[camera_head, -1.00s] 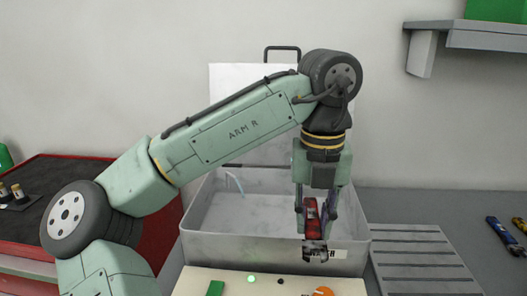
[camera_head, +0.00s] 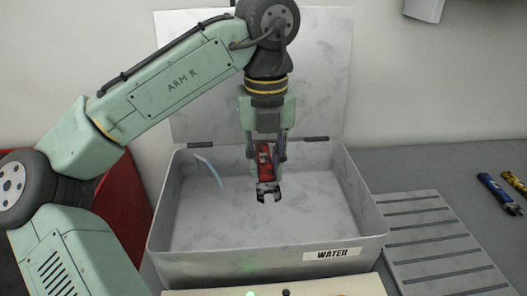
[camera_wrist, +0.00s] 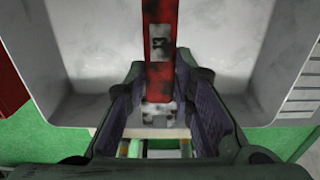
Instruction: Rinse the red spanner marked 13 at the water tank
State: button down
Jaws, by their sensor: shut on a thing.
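My gripper (camera_head: 266,152) is shut on a red spanner (camera_head: 264,172), which hangs with its grey open jaw pointing down. In the wrist view the spanner (camera_wrist: 160,75) lies between the two fingers, with a pale label on its red handle; the mark on it is too blurred to read. The water tank (camera_head: 210,262) is an open grey basin with a raised lid and a front label reading WATER. The spanner appears over the tank's interior, seemingly above its floor. I cannot tell how high it is or whether it touches water.
A thin pale blue spout (camera_head: 208,170) is at the tank's back left. A slatted grey rack (camera_head: 440,245) is right of the tank. Blue (camera_head: 500,194) and yellow (camera_head: 516,183) tools lie on the grey counter farther right. A panel with a green light (camera_head: 250,294) is in front.

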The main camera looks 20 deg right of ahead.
aim_at(265, 167)
notch_tip(265, 167, down, 4)
jog(key=shift+r, duration=0.2)
notch_tip(265, 167, down, 8)
jog(key=b, duration=0.8)
jog(key=shift+f, duration=0.2)
dwell(1.8)
notch_tip(265, 167, up, 8)
jog(key=p, duration=0.8)
jog(key=shift+r, duration=2.4)
jog(key=shift+r, duration=2)
